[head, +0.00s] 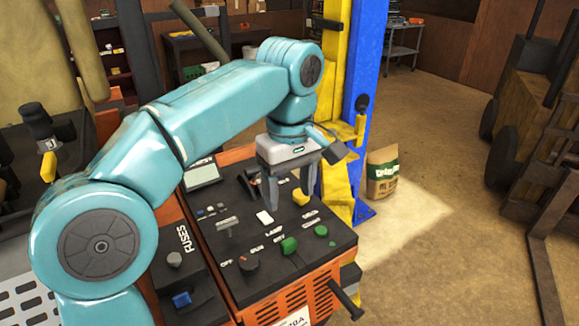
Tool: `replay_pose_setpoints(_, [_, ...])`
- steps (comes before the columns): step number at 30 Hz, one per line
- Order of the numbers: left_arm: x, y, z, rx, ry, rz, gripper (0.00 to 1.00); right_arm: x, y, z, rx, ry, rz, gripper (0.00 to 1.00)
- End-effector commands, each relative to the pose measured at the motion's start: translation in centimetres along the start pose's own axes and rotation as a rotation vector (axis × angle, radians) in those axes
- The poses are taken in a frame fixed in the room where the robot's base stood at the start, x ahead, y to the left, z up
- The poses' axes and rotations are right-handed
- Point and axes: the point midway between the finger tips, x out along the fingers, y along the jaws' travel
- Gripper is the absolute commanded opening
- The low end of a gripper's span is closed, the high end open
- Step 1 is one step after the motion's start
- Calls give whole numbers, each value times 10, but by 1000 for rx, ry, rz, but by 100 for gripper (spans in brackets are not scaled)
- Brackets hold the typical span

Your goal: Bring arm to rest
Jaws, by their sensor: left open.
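My left arm is teal and reaches in from the left over a control panel (270,285). Its left gripper (290,192) points down above the far part of the panel. The jaws are open and nothing shows between them. A yellow knob (301,197) shows close by the fingers; whether they touch it I cannot tell. The panel also bears a green knob (289,245), a smaller green knob (321,231), a black dial (249,263) and a small screen (202,174). The arm hides part of the panel's left side. My right gripper is not in view.
A yellow and blue lift post (368,75) stands right behind the panel. A paper sack (382,173) stands on the floor beside it. A forklift-like machine (535,120) stands at the right. The floor (440,170) between is clear. A black handle (345,299) juts from the panel's front.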

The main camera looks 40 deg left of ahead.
Motion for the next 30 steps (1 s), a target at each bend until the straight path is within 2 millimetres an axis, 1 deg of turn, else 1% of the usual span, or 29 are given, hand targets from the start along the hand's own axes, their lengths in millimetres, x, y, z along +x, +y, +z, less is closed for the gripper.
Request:
replay_pose_setpoints(1, [-12,1,0,1,0,2,65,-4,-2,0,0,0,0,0])
replay_pose_setpoints(3, [-23,1,0,1,0,1,65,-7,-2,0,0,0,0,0])
replay_pose_setpoints(6, [-32,0,0,0,0,1,65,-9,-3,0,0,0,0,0])
replay_pose_setpoints(8, [-34,0,0,0,0,0,65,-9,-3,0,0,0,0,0])
replay_pose_setpoints(30, [-36,-1,2,0,0,0,65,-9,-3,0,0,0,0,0])
